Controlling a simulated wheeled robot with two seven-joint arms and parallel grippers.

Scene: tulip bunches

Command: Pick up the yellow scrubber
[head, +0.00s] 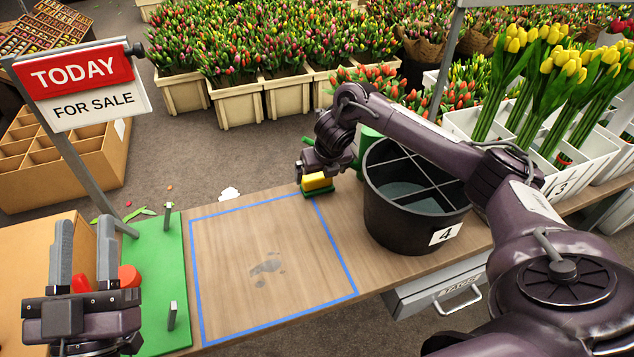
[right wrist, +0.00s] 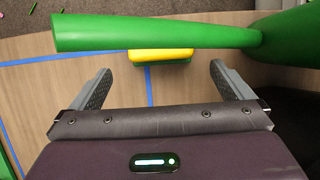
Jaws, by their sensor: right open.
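The yellow scrubber (head: 317,182), a yellow block with a green underside, lies on the bench at the far right corner of the blue taped outline. My right gripper (head: 312,170) is just over it, its fingers partly hidden in the head view. In the right wrist view the jaws (right wrist: 160,85) are open and empty. The scrubber (right wrist: 160,56) shows ahead between them, partly covered by a green bar. My left gripper (head: 84,235) is open and raised near the green mat, away from the scrubber.
A black divided bucket (head: 385,220) marked 4 stands right of the scrubber, beside a green object (head: 369,139). Its green spout-like bar (right wrist: 150,34) crosses the right wrist view above the jaws. The taped area (head: 255,235) holds dark smudges and is otherwise clear.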

